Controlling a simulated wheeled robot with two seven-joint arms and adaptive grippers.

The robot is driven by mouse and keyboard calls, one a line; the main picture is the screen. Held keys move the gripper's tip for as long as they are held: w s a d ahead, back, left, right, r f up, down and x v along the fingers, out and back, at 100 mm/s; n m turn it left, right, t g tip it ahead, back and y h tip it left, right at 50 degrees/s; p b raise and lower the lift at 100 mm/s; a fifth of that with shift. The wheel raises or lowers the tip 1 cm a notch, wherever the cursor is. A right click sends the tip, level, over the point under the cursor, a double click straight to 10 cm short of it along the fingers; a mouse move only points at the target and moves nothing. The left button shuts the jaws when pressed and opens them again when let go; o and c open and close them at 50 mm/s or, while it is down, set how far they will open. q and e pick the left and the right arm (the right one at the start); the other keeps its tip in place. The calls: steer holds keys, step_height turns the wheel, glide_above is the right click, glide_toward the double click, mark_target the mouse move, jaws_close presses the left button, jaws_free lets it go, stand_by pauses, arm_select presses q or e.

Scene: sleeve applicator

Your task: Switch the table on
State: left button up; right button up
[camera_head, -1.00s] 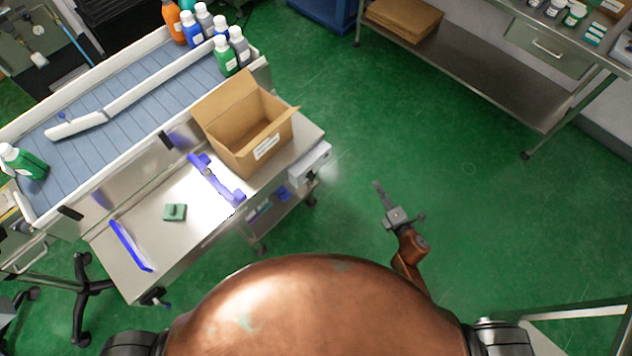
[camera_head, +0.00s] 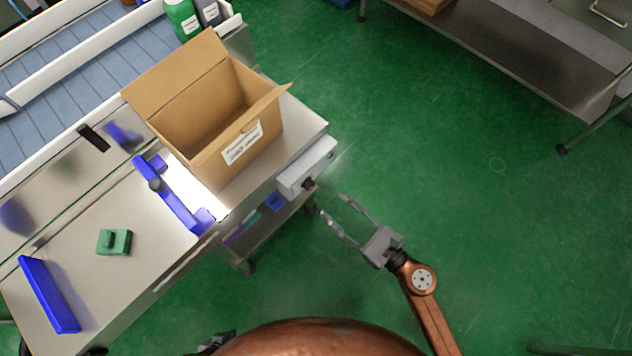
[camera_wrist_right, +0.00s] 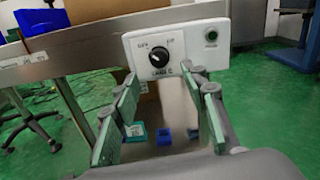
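The table's white control box (camera_head: 307,166) sits on the front right end of the metal packing table (camera_head: 150,290). In the right wrist view the box (camera_wrist_right: 185,48) faces me, with a black rotary knob (camera_wrist_right: 153,55) at left and a round dark green button (camera_wrist_right: 212,35) at right. The labels beside the knob are too blurred to read surely. My right gripper (camera_head: 333,204) is open and empty, just short of the box and apart from it. Its fingers (camera_wrist_right: 157,85) spread below and either side of the knob. A dark grey piece at the head view's bottom edge may be my left gripper.
An open cardboard box (camera_head: 205,115) stands on the table. A blue bar (camera_head: 172,195), a green block (camera_head: 114,242) and another blue bar (camera_head: 48,293) lie beside it. A metal shelf table (camera_head: 500,45) stands at the upper right. Green floor between is clear.

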mark_target(312, 187)
steer(key=x, duration=0.7)
steer(key=shift+w+a, duration=0.25)
steer(key=shift+a, duration=0.05)
steer(key=shift+c, duration=0.4)
jaws_close()
